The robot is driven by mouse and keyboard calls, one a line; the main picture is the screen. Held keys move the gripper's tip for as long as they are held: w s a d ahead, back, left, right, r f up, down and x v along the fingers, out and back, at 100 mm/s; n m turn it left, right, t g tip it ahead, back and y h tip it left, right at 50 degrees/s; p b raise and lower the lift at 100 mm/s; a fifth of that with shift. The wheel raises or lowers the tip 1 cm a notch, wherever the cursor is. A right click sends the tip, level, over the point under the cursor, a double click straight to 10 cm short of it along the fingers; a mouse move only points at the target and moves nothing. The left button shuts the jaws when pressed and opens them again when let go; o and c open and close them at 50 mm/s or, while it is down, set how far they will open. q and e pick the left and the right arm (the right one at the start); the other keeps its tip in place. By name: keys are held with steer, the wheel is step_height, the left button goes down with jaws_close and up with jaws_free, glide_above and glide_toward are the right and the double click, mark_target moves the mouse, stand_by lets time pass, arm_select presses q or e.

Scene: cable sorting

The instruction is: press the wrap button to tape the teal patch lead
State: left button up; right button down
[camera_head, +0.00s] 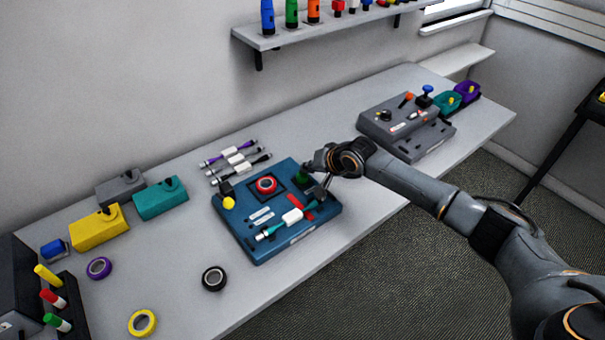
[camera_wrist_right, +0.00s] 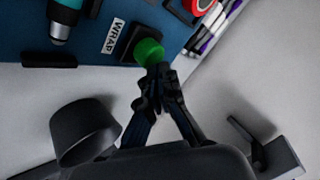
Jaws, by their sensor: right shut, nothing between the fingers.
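The blue taping station (camera_head: 262,247) lies on the bench. Its green button (camera_wrist_right: 148,52) sits beside a WRAP label (camera_wrist_right: 113,36) in the right wrist view; in the head view the button (camera_head: 302,173) is partly behind my right gripper. The teal patch lead (camera_head: 274,230) lies across the front of the station with a white sleeve (camera_head: 292,216) on it; one teal end (camera_wrist_right: 66,8) shows in the wrist view. My right gripper (camera_wrist_right: 158,70) is shut and empty, its fingertips at the green button's edge; I cannot tell whether they touch it. My left gripper is out of view.
A red tape roll (camera_head: 266,184) sits on the station. Several leads (camera_head: 236,158) lie behind it. Yellow (camera_head: 98,230) and teal (camera_head: 160,200) boxes stand left, near loose tape rolls (camera_head: 214,278). A grey station (camera_head: 402,128) stands right. The bench front is mostly clear.

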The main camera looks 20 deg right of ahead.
steer(key=shift+f, duration=0.4)
stand_by(0.4)
steer(key=shift+r, duration=0.1)
steer(key=shift+r+p, duration=0.75)
steer(key=shift+p, duration=0.05)
step_height(320, 180, up, 6)
steer(key=p, duration=0.6)
stand_by(0.6)
